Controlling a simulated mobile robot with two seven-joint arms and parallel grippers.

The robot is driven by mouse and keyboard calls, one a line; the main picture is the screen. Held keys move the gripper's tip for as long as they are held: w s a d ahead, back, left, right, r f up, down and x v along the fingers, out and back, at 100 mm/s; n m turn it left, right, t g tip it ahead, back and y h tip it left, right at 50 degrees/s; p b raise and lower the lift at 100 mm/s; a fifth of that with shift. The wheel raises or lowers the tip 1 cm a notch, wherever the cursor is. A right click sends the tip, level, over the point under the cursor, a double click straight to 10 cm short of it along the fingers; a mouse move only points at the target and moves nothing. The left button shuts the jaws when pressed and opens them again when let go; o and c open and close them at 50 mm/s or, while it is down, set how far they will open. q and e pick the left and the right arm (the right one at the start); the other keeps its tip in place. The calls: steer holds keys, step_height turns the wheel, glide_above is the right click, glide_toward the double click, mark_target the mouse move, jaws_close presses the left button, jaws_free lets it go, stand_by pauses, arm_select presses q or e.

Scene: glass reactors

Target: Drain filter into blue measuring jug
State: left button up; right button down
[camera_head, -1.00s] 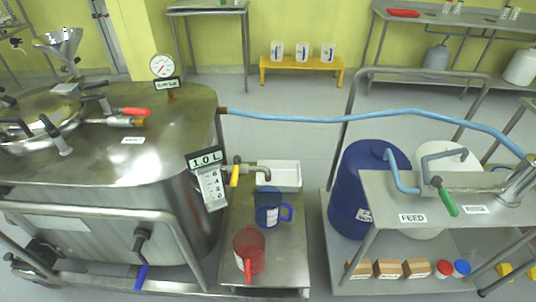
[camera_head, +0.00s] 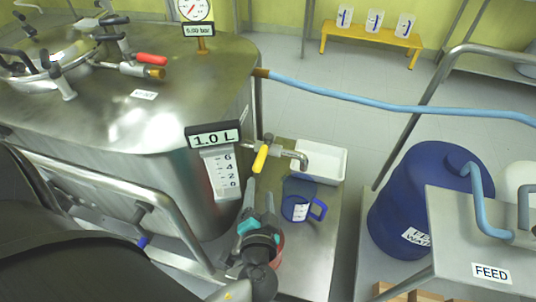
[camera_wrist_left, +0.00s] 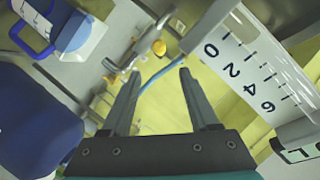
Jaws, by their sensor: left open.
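The blue measuring jug (camera_head: 296,209) stands on the steel shelf beside the filter vessel (camera_head: 150,110), near and below the drain spout (camera_head: 300,160). Its handle points right. The drain valve has a yellow handle (camera_head: 260,159). In the left wrist view the yellow handle (camera_wrist_left: 159,47) shows beyond the fingertips, and the jug (camera_wrist_left: 82,36) is at the upper left. My left gripper (camera_head: 260,196) is open and empty, just below the yellow handle in the head view and apart from it in the wrist view. My right gripper is not in view.
A red jug (camera_head: 277,246) is partly hidden behind my left gripper. A white tray (camera_head: 340,168) lies behind the spout. A level scale (camera_head: 222,172) under a "1.0 L" display (camera_head: 214,136) is left of the valve. A blue drum (camera_head: 415,205) stands to the right.

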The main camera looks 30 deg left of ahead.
mark_target(261, 157)
arm_select(q)
steer(key=b+x, duration=0.2)
steer(key=x, duration=1.1)
steer(key=shift+w+f, duration=0.1)
steer(key=shift+w, duration=0.15)
steer(key=shift+x, duration=0.85)
steer(key=shift+a, duration=0.1)
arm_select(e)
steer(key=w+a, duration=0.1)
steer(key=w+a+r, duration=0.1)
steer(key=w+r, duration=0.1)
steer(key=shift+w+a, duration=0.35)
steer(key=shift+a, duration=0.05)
arm_select(q)
jaws_close()
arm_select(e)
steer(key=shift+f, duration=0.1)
